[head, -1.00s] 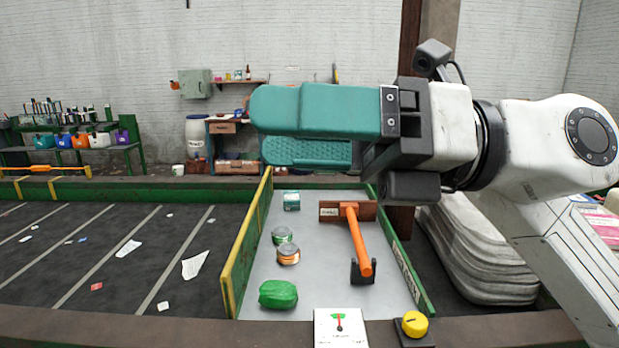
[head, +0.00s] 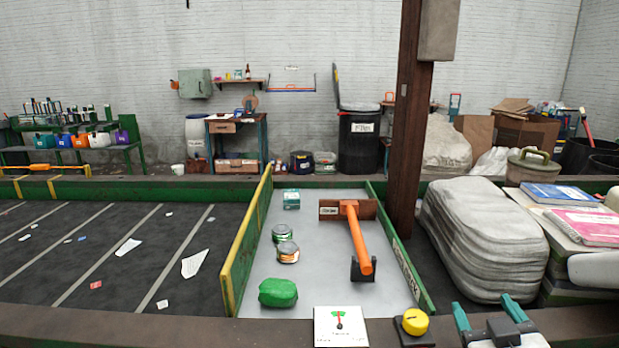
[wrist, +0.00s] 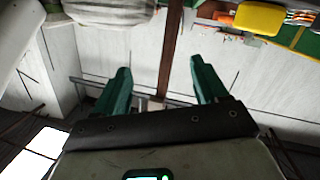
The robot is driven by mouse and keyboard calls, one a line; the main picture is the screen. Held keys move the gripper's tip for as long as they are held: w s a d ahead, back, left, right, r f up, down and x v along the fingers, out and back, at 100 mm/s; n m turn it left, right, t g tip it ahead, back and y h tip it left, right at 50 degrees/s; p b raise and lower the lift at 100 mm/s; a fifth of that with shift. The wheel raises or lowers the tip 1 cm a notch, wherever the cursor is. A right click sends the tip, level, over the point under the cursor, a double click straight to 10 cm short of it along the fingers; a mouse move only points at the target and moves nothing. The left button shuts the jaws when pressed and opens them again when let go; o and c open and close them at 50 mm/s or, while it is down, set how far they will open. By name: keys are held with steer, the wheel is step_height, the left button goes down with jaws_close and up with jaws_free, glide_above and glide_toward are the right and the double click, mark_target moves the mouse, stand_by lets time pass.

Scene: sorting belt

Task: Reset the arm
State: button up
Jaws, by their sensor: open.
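My gripper (head: 488,313) shows at the bottom right edge of the head view, low and in front of the belt's near rail. Its two teal fingers stand apart with nothing between them. In the wrist view the fingers (wrist: 160,85) also show spread and empty, with pale wall and a brown post behind them. Most of my arm is outside the head view.
A grey tray (head: 325,290) holds a green lump (head: 278,292), two cans (head: 288,252), a teal box (head: 291,200) and an orange-handled lever (head: 358,240). A yellow knob (head: 415,323) sits near my gripper.

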steer(key=s+f+m+g+y, duration=0.15)
steer(key=s+f+g, duration=0.95)
steer(key=s+f, duration=1.3)
steer(key=s+f+g+y, duration=0.1)
steer(key=s+f+g, duration=0.3)
steer(key=s, duration=0.4)
steer(key=shift+s+a+f+y, duration=0.35)
steer(key=shift+s+a+f, duration=0.1)
steer(key=shift+f, duration=0.45)
steer(key=shift+w, duration=0.1)
steer(key=shift+c, duration=0.2)
